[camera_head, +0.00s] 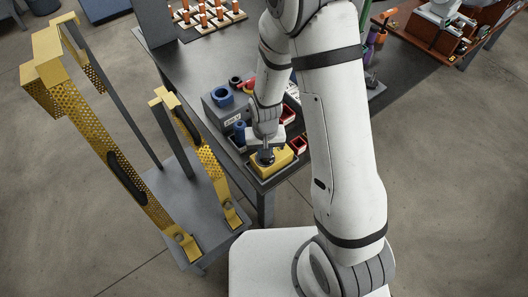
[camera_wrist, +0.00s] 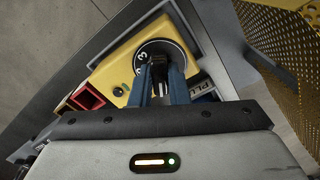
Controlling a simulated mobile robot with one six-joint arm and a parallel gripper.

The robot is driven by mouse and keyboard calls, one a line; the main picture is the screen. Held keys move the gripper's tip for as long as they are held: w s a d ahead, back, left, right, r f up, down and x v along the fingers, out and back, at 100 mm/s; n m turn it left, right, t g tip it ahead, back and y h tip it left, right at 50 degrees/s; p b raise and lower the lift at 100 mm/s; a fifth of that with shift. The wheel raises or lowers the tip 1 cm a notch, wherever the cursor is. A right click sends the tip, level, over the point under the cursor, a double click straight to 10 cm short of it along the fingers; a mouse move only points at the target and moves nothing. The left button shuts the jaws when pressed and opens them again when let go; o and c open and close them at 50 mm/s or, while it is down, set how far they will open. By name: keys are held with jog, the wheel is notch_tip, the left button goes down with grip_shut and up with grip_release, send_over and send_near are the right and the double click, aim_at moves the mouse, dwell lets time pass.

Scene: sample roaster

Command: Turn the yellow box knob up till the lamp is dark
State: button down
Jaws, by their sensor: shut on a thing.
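The yellow box (camera_head: 281,163) sits at the near corner of the dark table, and it fills the middle of the wrist view (camera_wrist: 122,58). On its face is a round black dial with white numerals, of which a 3 is readable. The black knob (camera_wrist: 160,61) stands at the dial's middle. My gripper (camera_wrist: 164,76) has its two blue fingers shut on the knob, one on each side; the head view shows it over the box (camera_head: 266,150). A small round dark spot, perhaps the lamp (camera_wrist: 118,91), shows no clear glow. The fingers hide part of the dial.
Red bins (camera_wrist: 87,97) lie beside the box. A grey block with a blue ring (camera_head: 223,95) stands behind it on the table. A yellow perforated frame (camera_head: 125,175) on a grey stand rises close on the left.

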jog(key=m+b, duration=0.1)
jog(key=m, duration=0.2)
jog(key=shift+f, duration=0.1)
jog(key=shift+m+b, duration=0.8)
jog(key=shift+m, duration=1.2)
jog(key=c, duration=1.4)
grip_release()
notch_tip(320, 180, up, 8)
